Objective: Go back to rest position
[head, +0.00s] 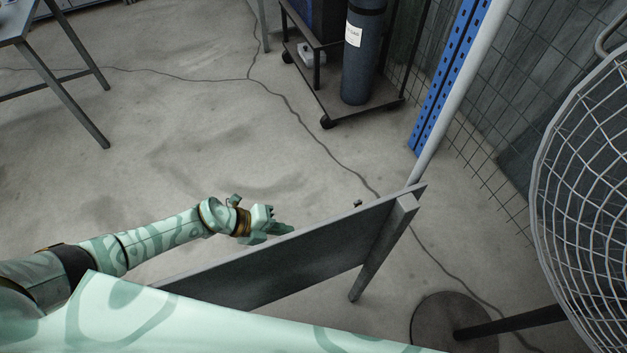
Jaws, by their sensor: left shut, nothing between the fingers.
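My left gripper (280,229) is at the end of the pale green patterned arm that comes in from the left. It is shut and empty. It sits beside the far edge of a dark grey panel-like piece of furniture (285,262), close to it in the picture; I cannot tell whether they touch. My right gripper is not in view. No sink or rack shows in this view.
A wheeled cart (375,100) with a dark gas cylinder (362,55) stands at the back. A wire-caged fan (590,190) is at the right, near a round base (452,322). A table (62,82) is at the upper left. Cables cross the open concrete floor (200,130).

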